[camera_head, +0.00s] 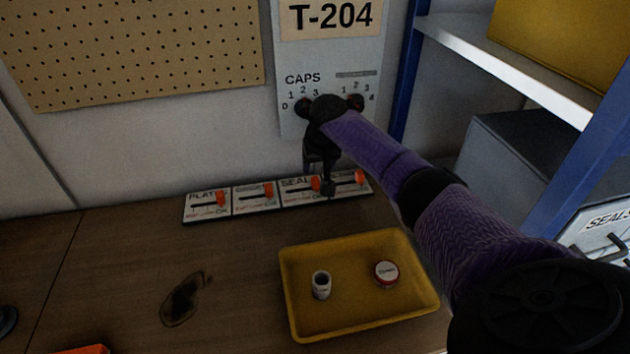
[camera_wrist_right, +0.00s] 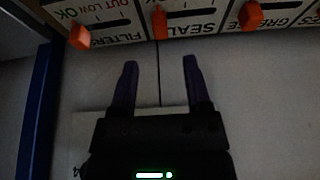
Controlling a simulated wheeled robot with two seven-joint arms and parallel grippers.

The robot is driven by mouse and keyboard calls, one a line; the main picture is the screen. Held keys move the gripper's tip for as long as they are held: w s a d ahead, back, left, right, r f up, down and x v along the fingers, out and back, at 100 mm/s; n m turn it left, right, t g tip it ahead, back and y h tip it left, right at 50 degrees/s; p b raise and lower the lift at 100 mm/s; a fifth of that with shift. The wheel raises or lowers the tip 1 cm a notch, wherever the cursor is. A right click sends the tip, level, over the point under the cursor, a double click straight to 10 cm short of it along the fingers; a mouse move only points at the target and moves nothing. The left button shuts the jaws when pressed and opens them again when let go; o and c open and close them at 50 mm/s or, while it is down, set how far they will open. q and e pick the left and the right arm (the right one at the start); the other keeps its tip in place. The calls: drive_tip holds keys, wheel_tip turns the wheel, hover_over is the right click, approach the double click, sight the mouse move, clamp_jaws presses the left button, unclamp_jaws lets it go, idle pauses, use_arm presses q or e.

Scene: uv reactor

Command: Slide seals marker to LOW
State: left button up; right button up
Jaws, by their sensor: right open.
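The SEALS slider plate (camera_head: 298,186) is third from the left in the row at the back of the bench. Its orange marker (camera_head: 316,183) is at the plate's right end in the head view; the scale words there are too small to read. In the right wrist view the SEALS marker (camera_wrist_right: 160,22) is beyond the fingertips, in line with the gap between them. My right gripper (camera_head: 328,186) reaches down over the SEALS and FILTERS plates. In the wrist view its fingers (camera_wrist_right: 160,64) are apart with nothing between them. My left gripper is out of view.
The FILTERS marker (camera_head: 360,178) and GREASE marker (camera_head: 268,189) flank the SEALS one closely. A yellow tray (camera_head: 290,315) with a white cup and a red-rimmed cap is in front. The T-204 panel (camera_head: 345,60) with CAPS dials is on the wall behind.

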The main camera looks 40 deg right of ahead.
sight(315, 180)
drive_tip(key=b+x, duration=0.4)
drive_tip(key=x, duration=0.3)
drive_tip(key=shift+a, duration=0.15)
drive_tip(key=shift+f, duration=0.15)
clamp_jaws()
idle(0.9)
